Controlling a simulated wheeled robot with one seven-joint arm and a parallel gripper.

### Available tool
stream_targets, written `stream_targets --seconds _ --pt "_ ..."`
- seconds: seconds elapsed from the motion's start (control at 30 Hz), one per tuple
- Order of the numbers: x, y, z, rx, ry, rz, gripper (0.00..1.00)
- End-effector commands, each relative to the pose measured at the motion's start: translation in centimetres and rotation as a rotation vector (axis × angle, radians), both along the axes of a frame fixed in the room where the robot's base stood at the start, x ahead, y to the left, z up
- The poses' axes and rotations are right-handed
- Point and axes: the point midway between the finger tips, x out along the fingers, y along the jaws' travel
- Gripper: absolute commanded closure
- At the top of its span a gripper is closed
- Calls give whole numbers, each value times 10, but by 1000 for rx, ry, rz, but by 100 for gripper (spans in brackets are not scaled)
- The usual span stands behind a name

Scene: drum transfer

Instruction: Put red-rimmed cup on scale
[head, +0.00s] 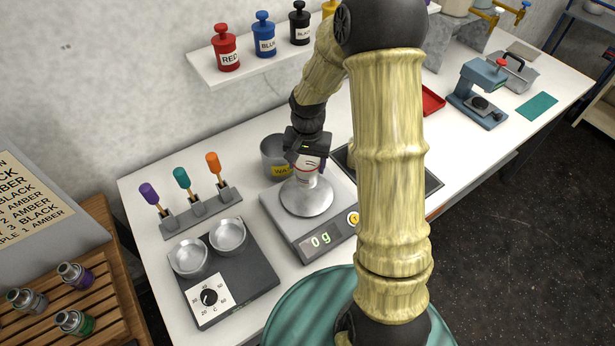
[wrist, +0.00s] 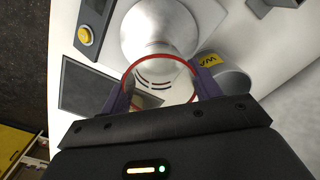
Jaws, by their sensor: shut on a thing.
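The red-rimmed cup (head: 308,167) is held in my gripper (head: 307,150) above the scale's round pan. In the wrist view, the cup's red rim (wrist: 160,56) shows as a ring between the two purple fingers of my gripper (wrist: 162,88), which are shut on the cup from either side. The scale (head: 293,232) has a silver pan (head: 306,200) and its display reads 0 g. The pan also shows in the wrist view (wrist: 145,30), beyond the cup. The gap between cup base and pan is hard to judge.
A grey pot with a yellow label (head: 272,160) stands close behind the scale. A dark hot plate with two metal dishes (head: 228,238) is to the left, with a rack of coloured-handled tools (head: 200,213) behind it. A black-framed panel (head: 432,185) lies to the right.

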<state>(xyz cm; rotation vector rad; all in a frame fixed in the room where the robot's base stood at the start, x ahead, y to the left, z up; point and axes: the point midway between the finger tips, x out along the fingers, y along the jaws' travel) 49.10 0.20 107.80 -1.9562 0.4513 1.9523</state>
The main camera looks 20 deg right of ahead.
Motion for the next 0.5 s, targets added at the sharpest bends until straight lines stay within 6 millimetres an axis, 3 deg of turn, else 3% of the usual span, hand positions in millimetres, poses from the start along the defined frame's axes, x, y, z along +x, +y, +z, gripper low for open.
stream_targets --seconds 0.13,0.5 --pt "0 1 -15 0 1 4 59" --pt "0 -4 -21 0 1 -7 59"
